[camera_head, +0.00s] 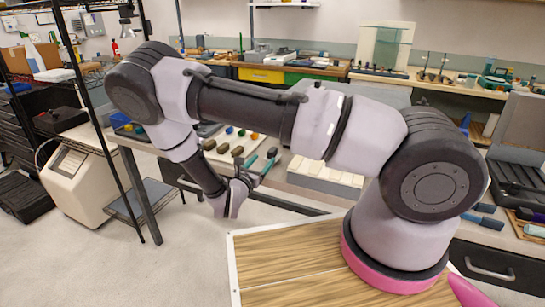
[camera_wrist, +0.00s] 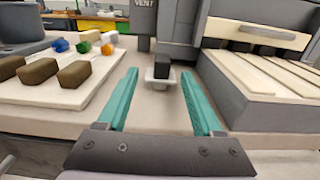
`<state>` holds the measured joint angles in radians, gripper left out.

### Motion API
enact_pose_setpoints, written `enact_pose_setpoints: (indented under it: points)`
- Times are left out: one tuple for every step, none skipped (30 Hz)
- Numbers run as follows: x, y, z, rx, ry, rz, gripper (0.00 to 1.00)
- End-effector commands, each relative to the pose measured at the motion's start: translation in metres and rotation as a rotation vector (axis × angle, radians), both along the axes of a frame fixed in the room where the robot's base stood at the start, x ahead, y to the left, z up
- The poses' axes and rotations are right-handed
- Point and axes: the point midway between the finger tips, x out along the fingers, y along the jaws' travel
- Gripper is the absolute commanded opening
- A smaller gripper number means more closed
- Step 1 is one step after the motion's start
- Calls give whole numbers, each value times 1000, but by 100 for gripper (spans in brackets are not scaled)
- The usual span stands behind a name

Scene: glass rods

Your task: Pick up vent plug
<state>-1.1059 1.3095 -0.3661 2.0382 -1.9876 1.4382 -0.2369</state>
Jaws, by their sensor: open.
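In the wrist view, a small dark block on a white flanged base (camera_wrist: 161,74) stands on the bench ahead, below a dark panel marked VENT (camera_wrist: 145,6). I take this small piece to be the vent plug. My gripper (camera_wrist: 159,82) is open, with its two teal fingers apart and nothing between them. The plug shows in line with the gap, just beyond the fingertips. In the head view my gripper (camera_head: 261,162) hangs at the bench's front edge, and I cannot make out the plug there.
Left of the fingers, a white tray (camera_wrist: 35,92) holds brown blocks (camera_wrist: 75,75) and blue, green and orange pieces. Right of them is a grey case with pale slats (camera_wrist: 262,82). Both leave a narrow clear lane of bench. A black wire rack (camera_head: 85,90) stands at left in the head view.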

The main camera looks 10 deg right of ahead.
Motion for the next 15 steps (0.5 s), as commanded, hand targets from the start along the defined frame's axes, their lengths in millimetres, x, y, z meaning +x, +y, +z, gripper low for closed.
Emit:
enact_pose_setpoints:
  points:
    - [7, -7, 0, -1, -1, -5, 68]
    - [11, -9, 0, 0, 0, -4, 68]
    - [15, -12, 0, 0, 0, -4, 68]
    - [18, -14, 0, 1, -1, -4, 68]
    - [20, -16, 0, 1, -1, -4, 68]
    - [23, -18, 0, 2, 0, -3, 68]
    - [24, -18, 0, 2, 0, -3, 68]
    - [25, -19, 0, 2, 0, -2, 68]
    - [27, -21, 0, 2, 0, -3, 68]
    - [30, -23, 0, 2, 0, -4, 68]
    - [32, -26, 0, 2, -2, -6, 68]
    - [36, -30, 1, 2, -2, -6, 68]
    - [40, -34, 1, 2, -1, -6, 68]
    - [44, -37, 1, 2, -2, -7, 68]
    - [48, -42, 1, 2, 0, -6, 68]
